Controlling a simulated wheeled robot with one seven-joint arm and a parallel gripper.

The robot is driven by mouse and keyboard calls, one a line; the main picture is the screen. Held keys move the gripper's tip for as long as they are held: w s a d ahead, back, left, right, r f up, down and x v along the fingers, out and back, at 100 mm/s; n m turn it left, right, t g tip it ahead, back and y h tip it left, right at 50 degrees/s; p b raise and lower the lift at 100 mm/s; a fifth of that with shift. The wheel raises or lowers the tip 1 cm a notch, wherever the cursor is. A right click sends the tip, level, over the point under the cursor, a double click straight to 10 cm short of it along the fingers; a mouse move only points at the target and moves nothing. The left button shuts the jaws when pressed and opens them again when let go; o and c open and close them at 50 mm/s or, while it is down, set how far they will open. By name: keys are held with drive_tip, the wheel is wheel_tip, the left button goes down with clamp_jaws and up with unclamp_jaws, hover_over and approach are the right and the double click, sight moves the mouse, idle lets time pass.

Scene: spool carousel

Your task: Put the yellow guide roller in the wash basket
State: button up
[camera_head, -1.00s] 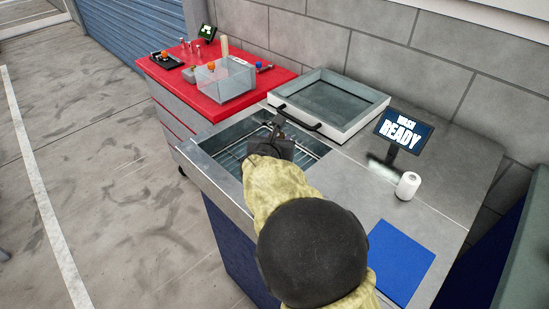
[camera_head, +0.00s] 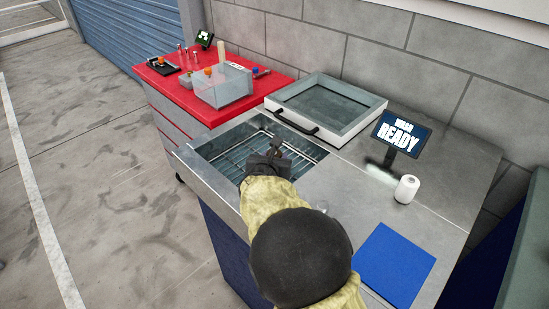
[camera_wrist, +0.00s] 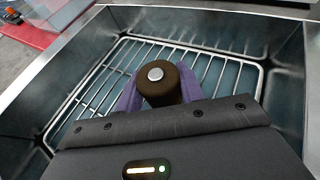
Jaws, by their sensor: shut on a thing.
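A dark brown roller (camera_wrist: 158,85) with a bright metal centre sits upright between the purple fingers of my gripper (camera_wrist: 157,98), seen from its end in the wrist view. No yellow shows on it. My gripper is shut on it. The wire wash basket (camera_wrist: 258,82) lies in the metal sink below; it also shows in the head view (camera_head: 238,155). My gripper (camera_head: 281,152) is over the near right part of the sink in the head view. The roller's lower end is hidden, and I cannot tell its height above the wires.
The sink's metal walls (camera_wrist: 287,70) surround the basket. A screen reading READY (camera_head: 402,131), a white roll (camera_head: 406,188) and a blue mat (camera_head: 395,262) are on the right. A red bench (camera_head: 160,85) holds a clear bin.

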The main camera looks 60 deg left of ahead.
drive_tip(key=shift+f, duration=0.1)
drive_tip(key=o, duration=1.1)
drive_tip(key=shift+r, duration=0.2)
drive_tip(key=v, duration=1.2)
drive_tip(key=shift+b, duration=0.3)
